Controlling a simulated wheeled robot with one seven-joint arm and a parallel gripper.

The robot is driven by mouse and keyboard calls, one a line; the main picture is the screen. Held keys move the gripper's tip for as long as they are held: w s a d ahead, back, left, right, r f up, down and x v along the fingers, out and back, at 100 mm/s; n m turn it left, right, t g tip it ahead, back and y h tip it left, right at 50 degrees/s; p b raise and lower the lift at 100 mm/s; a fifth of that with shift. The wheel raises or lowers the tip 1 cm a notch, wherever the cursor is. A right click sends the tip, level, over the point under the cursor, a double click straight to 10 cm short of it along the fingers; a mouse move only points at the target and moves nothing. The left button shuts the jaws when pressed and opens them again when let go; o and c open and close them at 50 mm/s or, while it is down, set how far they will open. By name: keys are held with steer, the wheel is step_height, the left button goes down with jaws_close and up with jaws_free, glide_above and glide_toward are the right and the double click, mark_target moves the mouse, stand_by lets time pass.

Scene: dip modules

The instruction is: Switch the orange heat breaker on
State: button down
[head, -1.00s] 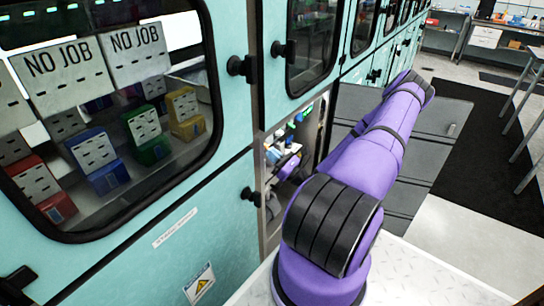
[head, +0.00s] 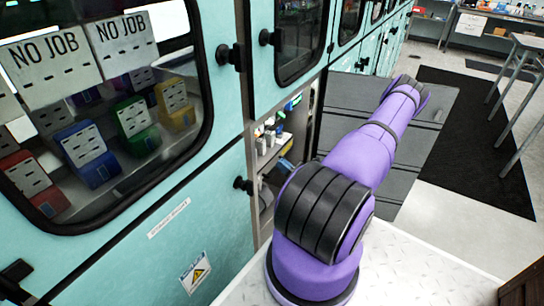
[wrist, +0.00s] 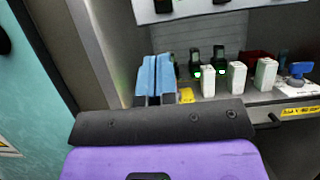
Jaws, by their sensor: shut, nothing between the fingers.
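My gripper (wrist: 154,80) shows in the wrist view as two blue fingers close together, empty, at the left of an open cabinet compartment. Two black switches with green lights (wrist: 195,66) (wrist: 219,64) stand to the right of the fingers, apart from them. No orange breaker can be made out clearly; a dark red part (wrist: 256,60) is half hidden behind white blocks (wrist: 237,78). In the head view the open compartment (head: 270,150) is partly covered by my purple arm, and the gripper cannot be made out there.
A blue-handled valve (wrist: 298,70) stands at the right. A yellow label (wrist: 300,111) marks the shelf edge. The compartment's metal side wall (wrist: 90,50) is close on the left. An open grey door (head: 410,135) hangs beyond my arm. Coloured modules (head: 85,150) sit behind the left window.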

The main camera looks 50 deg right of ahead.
steer(key=shift+v, duration=1.4)
